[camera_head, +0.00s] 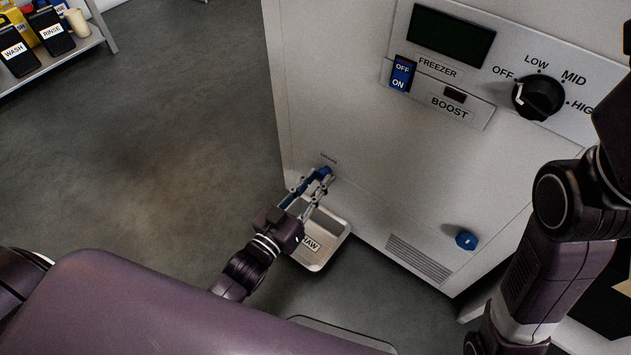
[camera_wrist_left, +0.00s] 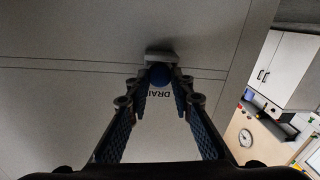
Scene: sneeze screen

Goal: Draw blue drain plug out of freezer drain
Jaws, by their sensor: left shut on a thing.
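The blue drain plug (camera_head: 324,172) is at the low left of the white freezer's front (camera_head: 400,190), just under a small label. In the left wrist view the plug (camera_wrist_left: 159,75) shows as a round blue end against a pale fitting (camera_wrist_left: 162,57), with the letters "DRAI" beside it. My left gripper (camera_head: 317,184) is shut on the plug, its fingers on either side of it. The fingers hide part of the plug, and I cannot tell how deep it sits in the drain. My right arm shows at the right edge, but its gripper is out of view.
A metal tray (camera_head: 340,227) with a partly hidden label ending in "AW" lies on the floor below my left gripper. A blue knob (camera_head: 466,240) and a vent grille (camera_head: 418,259) are low on the freezer. A shelf with bottles (camera_head: 52,31) stands far left. The floor between is clear.

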